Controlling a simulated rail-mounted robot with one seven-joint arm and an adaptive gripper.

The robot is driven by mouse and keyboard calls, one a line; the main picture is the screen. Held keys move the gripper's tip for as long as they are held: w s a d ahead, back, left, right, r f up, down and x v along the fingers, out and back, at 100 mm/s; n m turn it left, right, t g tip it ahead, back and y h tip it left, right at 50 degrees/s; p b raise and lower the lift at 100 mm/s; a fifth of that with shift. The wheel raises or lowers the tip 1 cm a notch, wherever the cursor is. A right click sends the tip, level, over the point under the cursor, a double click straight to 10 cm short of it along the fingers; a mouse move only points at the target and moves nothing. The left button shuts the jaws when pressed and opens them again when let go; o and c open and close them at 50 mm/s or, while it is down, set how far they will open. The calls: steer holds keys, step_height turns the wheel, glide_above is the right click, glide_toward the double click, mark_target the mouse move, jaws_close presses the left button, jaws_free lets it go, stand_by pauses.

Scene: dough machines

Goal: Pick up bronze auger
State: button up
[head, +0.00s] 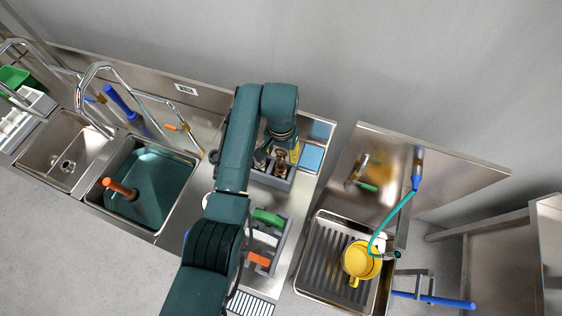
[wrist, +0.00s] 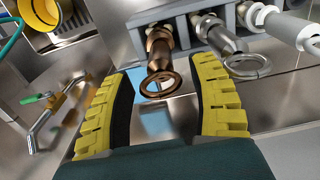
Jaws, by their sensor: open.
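The bronze auger (wrist: 160,55) has a shaft and a flat ring at its end. It sits in a grey rack (wrist: 184,33), with its ring toward my gripper. My gripper (wrist: 164,72) is open, with yellow ribbed fingers. In the wrist view the bronze ring shows between the two fingers, with space on both sides; whether it lies within their reach I cannot tell. The bronze auger also shows in the head view (head: 280,158), just below my gripper (head: 283,139). The rest of its shaft is hidden in the rack.
A silver auger (wrist: 228,45) with a similar ring stands close to the right of the bronze one, and white-grey parts (wrist: 285,25) stand beyond it. Blue squares (head: 311,157) lie beside the rack. A sink with a yellow pot (head: 358,262) is at the right.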

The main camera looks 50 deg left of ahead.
mark_target(281, 166)
steer(key=shift+f, duration=2.65)
steer(key=shift+r, duration=0.1)
jaws_close()
